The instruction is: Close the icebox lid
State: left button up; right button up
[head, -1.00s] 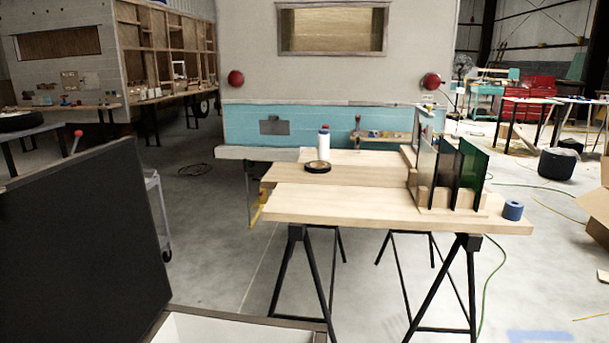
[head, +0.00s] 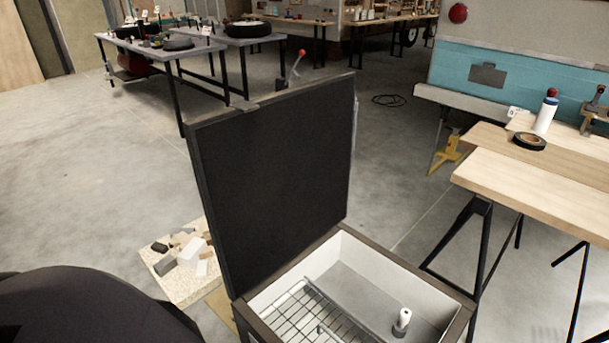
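The icebox lid (head: 275,180) is a large dark panel in the middle of the head view. It stands open, close to upright, along the left edge of the icebox (head: 432,282). The icebox has a brown rim and white inner walls. A wire rack (head: 315,318) lies inside it, and a small white bottle-like item (head: 402,320) stands inside at the right. The near part of the icebox is cut off by the bottom edge of the picture. Neither of my grippers shows in this view.
A wooden table (head: 560,190) on black trestles stands right of the icebox, with a tape roll (head: 529,142) and a white bottle (head: 546,112). A board with scraps (head: 185,262) lies on the floor left of the lid. Grey tables (head: 190,47) stand behind. Floor between is mostly clear.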

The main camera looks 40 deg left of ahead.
aim_at(272, 170)
jog(key=k+j, duration=0.2)
jog(key=j, duration=0.2)
jog(key=k+j+z, duration=0.15)
jog(key=j, duration=0.3)
jog(key=k+j, duration=0.2)
jog(key=j, duration=0.2)
jog(key=k+j+z, duration=0.2)
jog(key=j, duration=0.55)
jog(key=j+z, duration=0.1)
jog(key=j, duration=0.3)
jog(key=i+j, duration=0.1)
jog(key=j, duration=0.35)
jog(key=i+j+z, duration=0.1)
jog(key=j, duration=0.3)
jog(key=i+j+z, duration=0.1)
jog(key=j, duration=0.25)
jog(key=i+j, duration=0.15)
jog(key=j, duration=0.2)
jog(key=i+j+z, duration=0.1)
jog(key=i+j, duration=0.1)
jog(key=j, duration=0.1)
